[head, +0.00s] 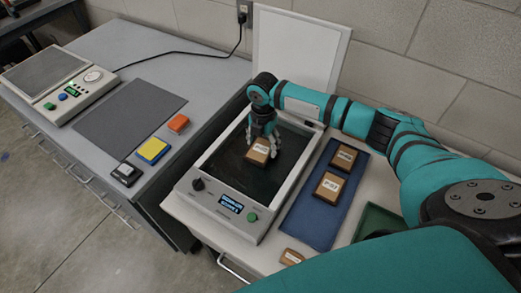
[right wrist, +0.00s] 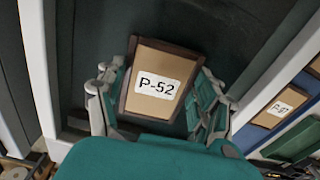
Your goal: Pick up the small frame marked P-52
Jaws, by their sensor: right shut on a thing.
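The small frame marked P-52 (right wrist: 160,84) is a brown block with a dark rim and a white label, which reads clearly in the right wrist view. In the head view the small frame (head: 258,153) is at the dark plate of the grey device. My right gripper (head: 262,142) is shut on it, with fingers on both sides. I cannot tell whether the frame touches the plate. My left gripper is not in view.
A small brown piece (head: 291,257) lies in front. A green tray (head: 378,222) is at right.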

